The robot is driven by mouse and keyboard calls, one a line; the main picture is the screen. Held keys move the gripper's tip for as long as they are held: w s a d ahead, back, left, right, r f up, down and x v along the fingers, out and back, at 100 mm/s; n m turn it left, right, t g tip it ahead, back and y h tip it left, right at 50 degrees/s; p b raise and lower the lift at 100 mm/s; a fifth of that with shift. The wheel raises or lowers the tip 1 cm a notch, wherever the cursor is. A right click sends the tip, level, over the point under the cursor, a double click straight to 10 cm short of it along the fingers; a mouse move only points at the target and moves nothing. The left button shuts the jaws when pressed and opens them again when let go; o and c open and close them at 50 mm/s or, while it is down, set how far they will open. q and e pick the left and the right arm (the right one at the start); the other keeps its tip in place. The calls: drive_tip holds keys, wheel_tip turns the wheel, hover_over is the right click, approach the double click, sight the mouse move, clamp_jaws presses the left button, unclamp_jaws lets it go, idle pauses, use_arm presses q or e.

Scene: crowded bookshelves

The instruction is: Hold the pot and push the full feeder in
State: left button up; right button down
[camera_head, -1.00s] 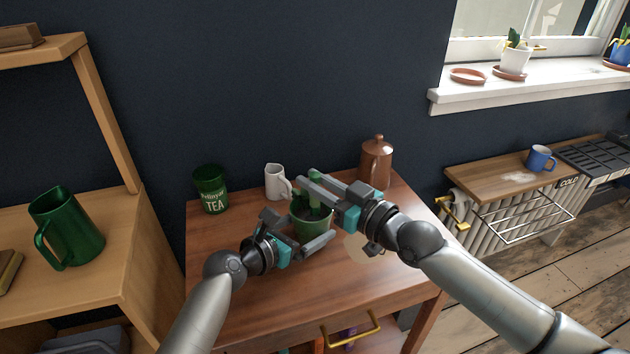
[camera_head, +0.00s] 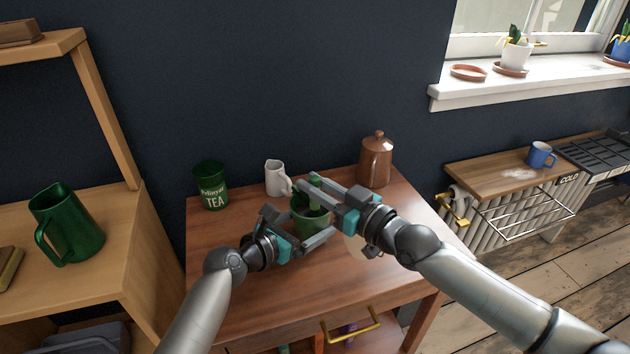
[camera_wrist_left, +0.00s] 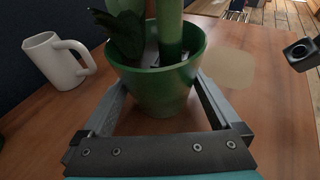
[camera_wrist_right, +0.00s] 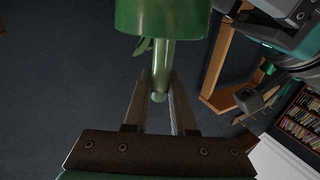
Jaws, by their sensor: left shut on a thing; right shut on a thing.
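The green pot (camera_head: 309,226) stands on the wooden table with a dark-leaved plant (camera_wrist_left: 122,38) in it. My left gripper (camera_head: 312,230) is shut on the pot, one finger along each side, as the left wrist view shows. The feeder (camera_wrist_right: 160,62) is translucent green with a wide bulb and a thin stem. My right gripper (camera_wrist_right: 159,88) is shut on the stem, above the pot. In the left wrist view a green stem (camera_wrist_left: 168,30) stands over the pot's soil beside the plant. Whether its tip is in the soil is hidden.
A green tea tin (camera_head: 211,186), a white jug (camera_head: 276,179) and a copper pot with a lid (camera_head: 376,160) stand along the table's back. A flat pale disc (camera_wrist_left: 230,68) lies beside the pot. The table front is clear.

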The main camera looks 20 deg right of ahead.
drive_tip(key=shift+f, duration=0.25)
drive_tip(key=shift+f, duration=0.3)
drive_tip(key=shift+f, duration=0.2)
drive_tip(key=c, duration=0.7)
unclamp_jaws()
drive_tip(key=shift+f, duration=0.25)
drive_tip(key=shift+o, duration=0.2)
drive_tip(key=shift+s+r, duration=0.1)
drive_tip(key=shift+r, duration=0.05)
drive_tip(key=v, duration=1.2)
